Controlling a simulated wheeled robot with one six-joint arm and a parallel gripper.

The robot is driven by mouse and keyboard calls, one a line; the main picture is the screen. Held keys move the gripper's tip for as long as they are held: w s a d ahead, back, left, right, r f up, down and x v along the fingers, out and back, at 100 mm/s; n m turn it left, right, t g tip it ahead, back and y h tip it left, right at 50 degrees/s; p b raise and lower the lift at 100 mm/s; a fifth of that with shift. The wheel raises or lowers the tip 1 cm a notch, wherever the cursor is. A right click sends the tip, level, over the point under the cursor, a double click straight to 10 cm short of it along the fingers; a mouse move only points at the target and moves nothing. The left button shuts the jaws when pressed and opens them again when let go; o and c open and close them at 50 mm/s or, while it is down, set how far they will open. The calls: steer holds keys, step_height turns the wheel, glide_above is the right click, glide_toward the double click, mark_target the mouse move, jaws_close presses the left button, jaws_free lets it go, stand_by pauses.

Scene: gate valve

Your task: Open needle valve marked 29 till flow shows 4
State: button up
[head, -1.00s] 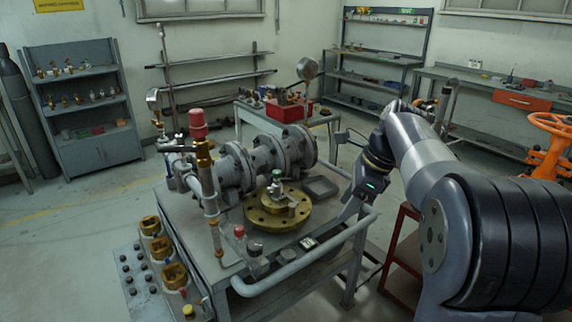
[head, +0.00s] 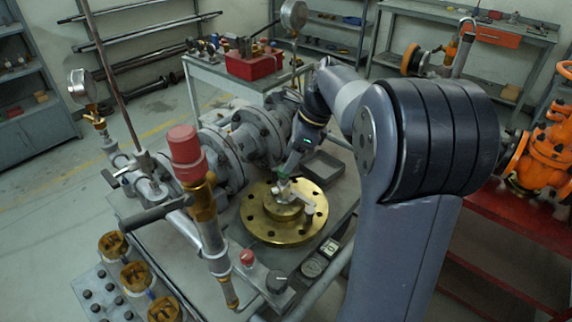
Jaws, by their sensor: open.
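A small valve (head: 282,194) with a pale greenish top stands on a round brass flange (head: 262,231) on the grey bench. No number can be read on it, so I cannot tell whether it is the valve marked 29. My gripper (head: 286,179) is open and reaches down to the valve's top from behind and slightly right. The fingers are small and partly merge with the valve, so I cannot tell whether they touch it or are around it. A small square display (head: 330,246) and a round dial (head: 311,267) sit near the bench's right edge; their readings are too small to tell.
A red-capped pipe (head: 187,150) rises close at the left of the flange. Large grey flanged pipework (head: 258,138) stands behind it. A red knob (head: 247,258) and black knob (head: 277,281) are in front.

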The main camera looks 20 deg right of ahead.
steer(key=shift+x, duration=1.6)
steer(key=c, duration=1)
steer(key=shift+r, duration=0.1)
